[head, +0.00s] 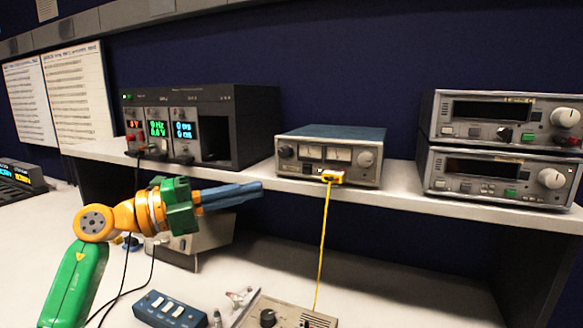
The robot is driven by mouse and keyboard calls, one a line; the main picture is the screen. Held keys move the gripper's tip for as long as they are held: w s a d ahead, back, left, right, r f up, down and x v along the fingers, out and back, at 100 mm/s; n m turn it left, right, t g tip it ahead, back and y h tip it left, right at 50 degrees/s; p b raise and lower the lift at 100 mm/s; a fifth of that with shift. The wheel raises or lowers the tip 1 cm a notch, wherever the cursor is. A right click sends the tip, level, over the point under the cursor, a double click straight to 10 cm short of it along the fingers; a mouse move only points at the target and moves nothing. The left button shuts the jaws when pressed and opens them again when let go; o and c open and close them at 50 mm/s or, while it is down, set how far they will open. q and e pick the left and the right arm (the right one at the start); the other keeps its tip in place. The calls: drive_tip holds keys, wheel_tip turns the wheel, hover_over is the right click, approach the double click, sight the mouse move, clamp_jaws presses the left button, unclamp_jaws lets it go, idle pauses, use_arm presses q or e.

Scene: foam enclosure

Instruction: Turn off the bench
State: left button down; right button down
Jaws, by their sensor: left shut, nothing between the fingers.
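The bench has a pale worktop (380,285) and a raised shelf (400,203) bearing instruments. A dark modular unit (248,110) at the shelf's left has lit orange, green and blue readouts. A small blue-grey meter box (335,135) with two dials stands mid-shelf, a yellow lead plugged into its front. Two stacked grey instruments (480,110) at the right have dark displays. My left gripper (260,189) is shut and empty, pointing right in front of the shelf edge, left of the meter box. My right gripper is out of view.
A beige box with a black knob (267,318) is at the bottom edge, with the yellow lead (323,245) hanging down to it. A grey box (213,240) sits under the shelf behind my left arm. Black cables hang near the arm. The worktop's right side is clear.

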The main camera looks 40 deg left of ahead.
sight(307, 170)
use_arm(q)
drive_tip(key=w+p, duration=0.2)
drive_tip(key=w+d+r+p, duration=0.1)
drive_tip(key=w+p, duration=0.1)
drive_tip(key=w, duration=0.1)
drive_tip(key=w+d+p, duration=0.1)
drive_tip(key=w+p, duration=0.2)
drive_tip(key=shift+w+d+r, duration=0.25)
drive_tip(key=shift+r, duration=0.15)
drive_tip(key=shift+w+f, duration=0.15)
drive_tip(key=shift+w, duration=0.1)
drive_tip(key=shift+w+f, duration=0.15)
drive_tip(key=shift+f, duration=0.05)
